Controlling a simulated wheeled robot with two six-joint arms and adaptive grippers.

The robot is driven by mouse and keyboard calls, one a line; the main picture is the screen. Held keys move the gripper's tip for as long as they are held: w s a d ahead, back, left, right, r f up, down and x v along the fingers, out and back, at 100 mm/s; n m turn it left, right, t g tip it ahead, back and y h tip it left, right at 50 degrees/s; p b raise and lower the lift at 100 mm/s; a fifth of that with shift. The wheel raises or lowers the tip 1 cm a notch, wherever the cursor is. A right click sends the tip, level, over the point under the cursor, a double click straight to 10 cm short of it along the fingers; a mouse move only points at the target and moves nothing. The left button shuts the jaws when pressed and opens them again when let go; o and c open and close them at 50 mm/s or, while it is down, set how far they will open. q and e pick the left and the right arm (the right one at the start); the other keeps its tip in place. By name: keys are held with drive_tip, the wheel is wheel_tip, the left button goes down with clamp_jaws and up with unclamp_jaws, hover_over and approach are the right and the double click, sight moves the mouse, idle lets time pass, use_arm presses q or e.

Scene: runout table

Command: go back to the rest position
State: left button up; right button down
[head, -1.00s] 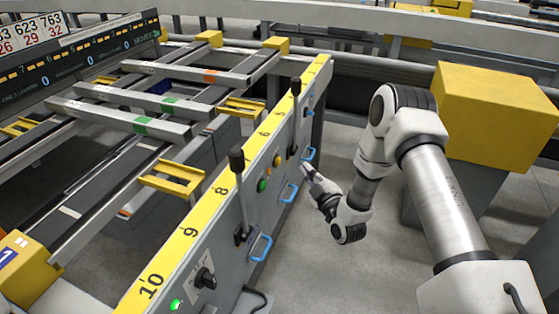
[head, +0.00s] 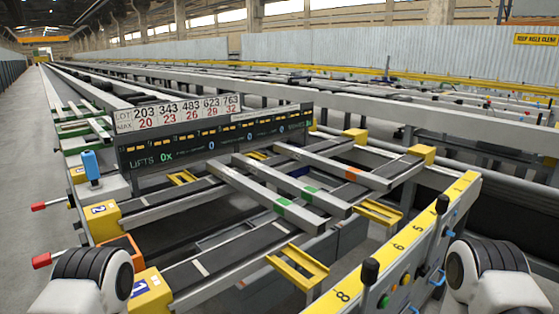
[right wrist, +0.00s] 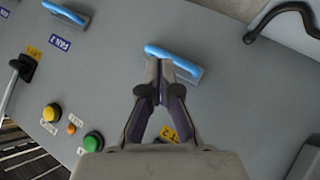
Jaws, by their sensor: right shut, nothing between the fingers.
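My right gripper (right wrist: 160,70) shows in the right wrist view with its fingertips together and nothing between them. Its tips overlap a blue handle (right wrist: 190,70) on the grey control panel (right wrist: 240,100); I cannot tell whether they touch it. In the head view only a rounded part of each of my arms shows, at the bottom left and bottom right. Neither gripper is visible there.
The panel with its yellow numbered strip (head: 411,243) and black levers (head: 369,272) stands close in front on the right. Grey bars (head: 263,193) cross the runout table. Red-tipped levers (head: 41,261) stick out at left. Open floor (head: 28,130) lies far left.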

drive_tip(key=s+f+m+g+h, duration=0.1)
drive_tip(key=s+f+m+g, duration=0.3)
drive_tip(key=s, duration=0.8)
drive_tip(key=s+f+m+g+h, duration=0.15)
drive_tip(key=s+m+g, duration=0.35)
drive_tip(key=s, duration=0.7)
wheel_tip(320, 180, up, 15)
drive_tip(key=g+p, duration=0.1)
drive_tip(key=p, duration=1.4)
drive_tip(key=shift+a+r+g+y, duration=0.15)
drive_tip(key=shift+a+g+y, duration=0.15)
drive_tip(key=shift+a+y, duration=0.15)
drive_tip(key=shift+w, duration=0.15)
drive_tip(key=shift+p, duration=0.3)
